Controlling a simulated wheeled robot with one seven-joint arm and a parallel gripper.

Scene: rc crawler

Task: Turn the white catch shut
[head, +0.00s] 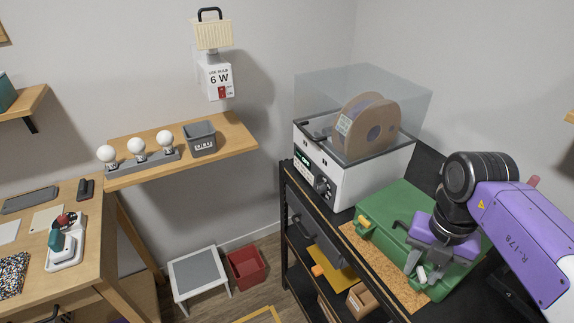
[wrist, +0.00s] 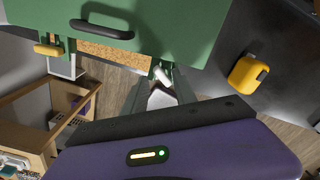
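A green case (head: 395,215) lies on a cork mat (head: 362,246) on the black cart top. The white catch (wrist: 161,75) is on the case's front edge and looks tilted in the wrist view; it also shows small in the head view (head: 421,273). A yellow catch (wrist: 47,49) is at the other end of that edge, with a black handle (wrist: 100,28) between them. My gripper (wrist: 159,88) is open, its fingers on either side of the white catch. I cannot tell whether a finger touches it. The fingers partly hide the catch in the head view.
A white printer-like machine (head: 328,178) with a clear cover and brown spool (head: 364,126) stands behind the case. A yellow object (wrist: 247,73) shows at right in the wrist view. Open floor lies left of the cart, with a red bin (head: 247,268) and a low stool (head: 198,275).

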